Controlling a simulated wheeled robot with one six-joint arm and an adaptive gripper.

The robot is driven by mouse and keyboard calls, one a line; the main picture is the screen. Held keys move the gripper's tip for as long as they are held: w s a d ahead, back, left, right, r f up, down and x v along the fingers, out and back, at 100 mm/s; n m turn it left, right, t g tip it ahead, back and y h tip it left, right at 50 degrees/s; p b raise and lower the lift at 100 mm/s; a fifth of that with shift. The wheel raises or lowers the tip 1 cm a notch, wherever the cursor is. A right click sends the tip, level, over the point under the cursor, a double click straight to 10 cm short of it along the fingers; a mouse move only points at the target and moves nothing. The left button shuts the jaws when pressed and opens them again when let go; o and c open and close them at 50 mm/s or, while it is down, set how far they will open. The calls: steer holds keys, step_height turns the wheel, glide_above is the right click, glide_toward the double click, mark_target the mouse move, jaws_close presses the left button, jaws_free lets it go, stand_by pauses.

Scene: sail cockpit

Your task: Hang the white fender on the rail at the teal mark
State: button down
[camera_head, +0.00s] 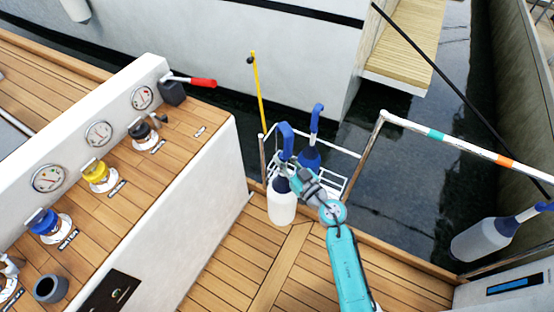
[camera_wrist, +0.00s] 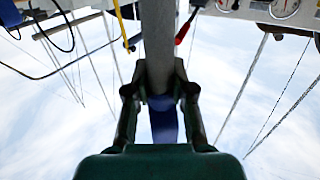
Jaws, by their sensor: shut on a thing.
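The white fender (camera_head: 282,208) with a blue neck and blue hook (camera_head: 286,140) is upright above the deck in the head view. My gripper (camera_head: 296,182) is shut on it near its blue top. In the wrist view my gripper (camera_wrist: 161,97) closes around a blue part (camera_wrist: 164,122), with a greyish shaft-like shape beyond it. The white rail (camera_head: 470,147) runs along the right side, with a teal mark (camera_head: 436,133) near its left end. The fender is left of the rail and apart from it.
A second blue-topped fender (camera_head: 309,158) stands behind in a white wire rack (camera_head: 332,183). Another fender (camera_head: 480,240) hangs at the right, near an orange mark (camera_head: 506,160). The white console (camera_head: 205,195) stands left. Open deck lies in front; water lies beyond the rail.

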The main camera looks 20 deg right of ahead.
steer(key=s+d+r+m+g+h, duration=0.1)
steer(key=s+d+m+g+h, duration=0.1)
steer(key=s+d+m+h, duration=0.85)
steer(key=s+d+m+g+h, duration=0.15)
steer(key=s+d+h, duration=0.45)
steer(key=s+d, duration=1.1)
steer(key=w+d+f+n, duration=0.1)
steer(key=w+d+f, duration=0.2)
steer(key=w+d, duration=1)
steer(key=shift+w+d+f, duration=0.25)
steer(key=shift+w+d, duration=0.05)
steer(key=shift+d, duration=0.7)
steer(key=shift+f, duration=0.1)
steer(key=c, duration=0.9)
jaws_free()
steer(key=shift+f, duration=0.1)
